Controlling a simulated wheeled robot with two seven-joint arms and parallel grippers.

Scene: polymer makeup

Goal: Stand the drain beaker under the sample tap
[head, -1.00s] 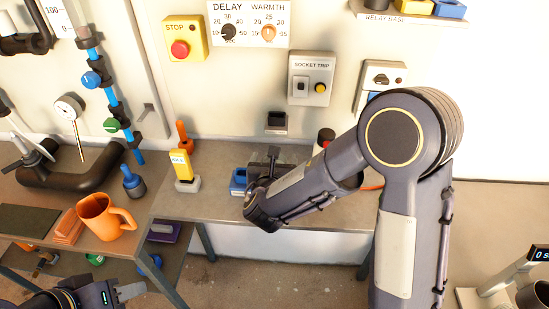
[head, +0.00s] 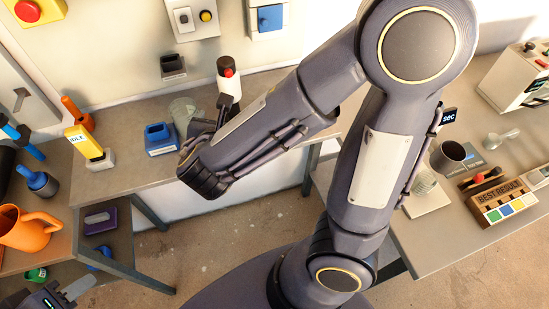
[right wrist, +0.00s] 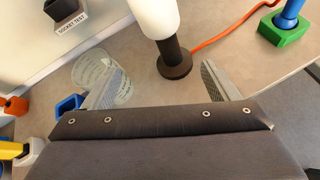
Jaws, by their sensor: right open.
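A clear beaker (head: 183,110) is on the grey bench, partly hidden behind my right arm. It also shows in the right wrist view (right wrist: 90,69), where the left finger overlaps it; I cannot tell whether they touch. My right gripper (right wrist: 160,88) is open, with nothing held between its fingers. In the head view its fingers are mostly hidden by my arm. My left gripper (head: 72,292) is at the bottom left, beyond the bench's front edge; its jaw opening is unclear. I cannot make out the sample tap in the current views.
A white-and-black device with a red button (head: 229,78) stands close to the beaker and gripper. A blue holder (head: 160,139), a yellow IDLE marker (head: 83,142) and an orange jug (head: 28,229) are to the left. Another clear vessel (head: 425,181) is on the right table.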

